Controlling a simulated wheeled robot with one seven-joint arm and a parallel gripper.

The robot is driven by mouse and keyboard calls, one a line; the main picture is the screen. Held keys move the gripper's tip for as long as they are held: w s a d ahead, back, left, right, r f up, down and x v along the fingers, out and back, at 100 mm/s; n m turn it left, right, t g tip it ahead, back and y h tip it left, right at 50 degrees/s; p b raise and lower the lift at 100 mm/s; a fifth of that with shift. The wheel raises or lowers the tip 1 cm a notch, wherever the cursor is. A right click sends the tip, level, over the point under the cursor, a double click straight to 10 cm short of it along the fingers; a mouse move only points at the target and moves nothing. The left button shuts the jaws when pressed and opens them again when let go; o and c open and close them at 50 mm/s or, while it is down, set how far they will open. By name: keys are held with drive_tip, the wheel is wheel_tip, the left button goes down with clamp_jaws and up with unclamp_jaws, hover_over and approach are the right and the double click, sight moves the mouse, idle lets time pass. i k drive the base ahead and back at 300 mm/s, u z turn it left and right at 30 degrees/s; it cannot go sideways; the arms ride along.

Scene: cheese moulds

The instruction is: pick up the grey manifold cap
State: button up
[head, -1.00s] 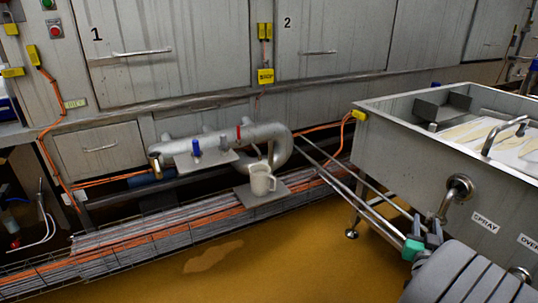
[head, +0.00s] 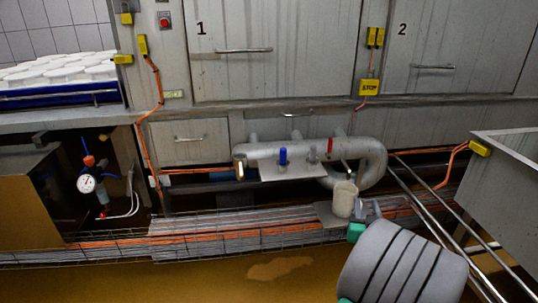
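The grey manifold cap (head: 312,154) looks like a small upright grey piece on a pale plate (head: 290,171) in front of the thick grey pipe. It stands between a blue cap (head: 283,156) and a red one (head: 330,147). My gripper (head: 368,208) is low and to the right of the grey cap, clear of it, close beside a beige mug in the picture. My own grey arm link hides much of the gripper. Its fingers are small here, and I cannot tell how far apart they are.
The beige mug (head: 344,199) stands on a small grey plate (head: 328,214) below the pipe. A wire cable tray (head: 190,238) runs along the front. A steel basin (head: 510,180) and slanting rails are at right. A pressure gauge (head: 87,183) is at left.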

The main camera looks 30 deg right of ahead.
sight(312, 160)
drive_tip(key=u, duration=0.1)
drive_tip(key=i, duration=1.3)
drive_tip(key=z, duration=0.45)
